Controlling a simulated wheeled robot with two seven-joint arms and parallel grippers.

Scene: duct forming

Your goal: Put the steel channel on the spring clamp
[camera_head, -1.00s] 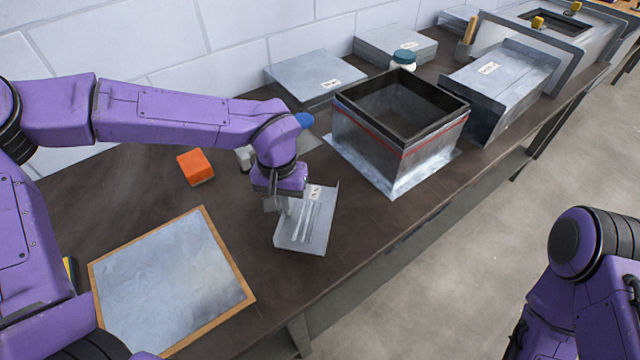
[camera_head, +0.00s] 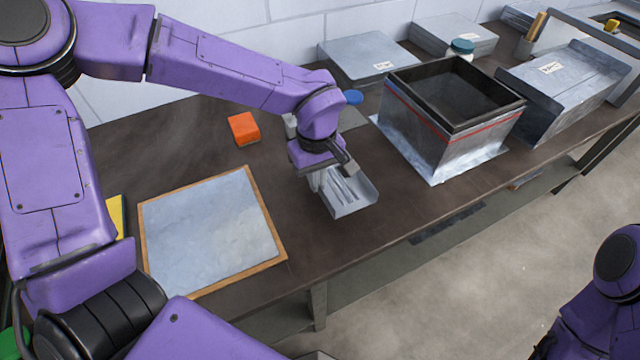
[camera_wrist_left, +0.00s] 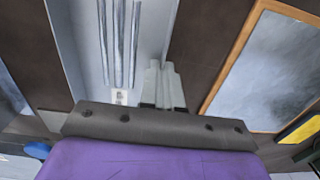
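The steel channel (camera_head: 352,203), a grey trough with raised ribs and upright side walls, is near the table's front edge in the head view; its ribbed floor (camera_wrist_left: 95,45) also shows in the left wrist view. My left gripper (camera_head: 320,182) points down at its left wall. In the left wrist view the fingers (camera_wrist_left: 163,88) are close together and appear shut on that wall. A blue-ended item (camera_head: 352,97), possibly the spring clamp, lies behind my wrist, mostly hidden; I cannot tell surely. My right gripper is out of view.
An orange block (camera_head: 243,128) and a wood-framed sheet panel (camera_head: 215,230) lie to the left. An open sheet-metal box (camera_head: 435,140) stands to the right, with folded metal pieces (camera_head: 560,85) beyond. Bare table lies between the channel and the box.

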